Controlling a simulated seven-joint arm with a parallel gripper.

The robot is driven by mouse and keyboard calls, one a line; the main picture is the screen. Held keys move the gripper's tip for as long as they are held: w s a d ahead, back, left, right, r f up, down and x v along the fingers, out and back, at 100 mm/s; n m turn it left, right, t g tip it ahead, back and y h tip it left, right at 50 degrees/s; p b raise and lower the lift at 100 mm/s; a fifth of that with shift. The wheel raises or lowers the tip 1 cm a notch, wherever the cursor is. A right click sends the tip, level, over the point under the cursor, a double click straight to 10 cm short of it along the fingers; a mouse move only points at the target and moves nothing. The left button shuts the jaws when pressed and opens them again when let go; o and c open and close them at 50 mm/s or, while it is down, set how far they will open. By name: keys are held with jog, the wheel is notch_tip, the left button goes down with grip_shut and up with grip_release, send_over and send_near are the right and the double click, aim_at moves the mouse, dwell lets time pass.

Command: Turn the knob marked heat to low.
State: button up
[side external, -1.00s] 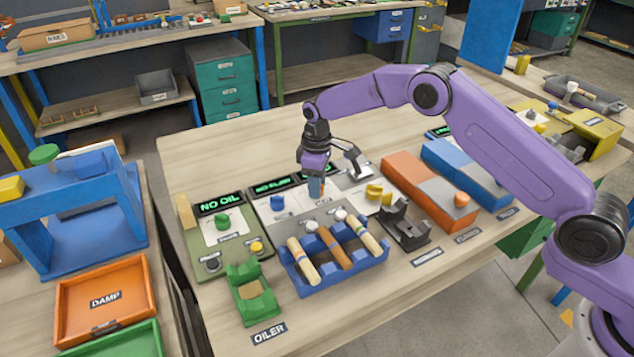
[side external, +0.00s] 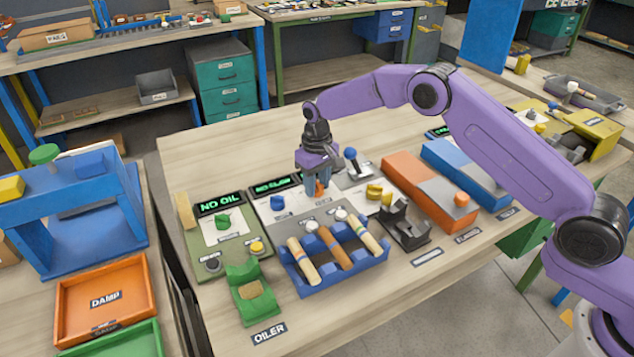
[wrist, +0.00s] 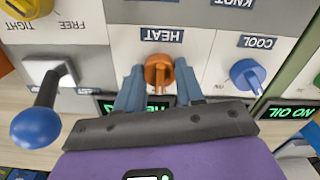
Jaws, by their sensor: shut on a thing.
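The orange knob marked HEAT (wrist: 158,72) sits on a light panel, upside down in the wrist view. It also shows in the side external view (side external: 319,188), partly hidden by the fingers. My gripper (wrist: 158,84) is over this knob with one finger on each side, shut on it. In the side external view my gripper (side external: 318,190) reaches down to the panel. The knob's exact pointer setting cannot be read, and the display behind it is mostly hidden by my gripper.
A blue knob marked COOL (wrist: 247,74) is beside the heat knob. A lever with a blue ball (wrist: 37,127) stands on the other side. A blue rack (side external: 330,272) with turned wood pieces is in front, and a yellow knob (side external: 379,192) is to the right.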

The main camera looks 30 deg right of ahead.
aim_at(317, 183)
dwell(0.4)
jog(key=o, duration=1)
jog(key=shift+o, duration=0.2)
jog(key=shift+r, duration=0.1)
notch_tip(317, 183, up, 17)
jog(key=shift+r, duration=0.15)
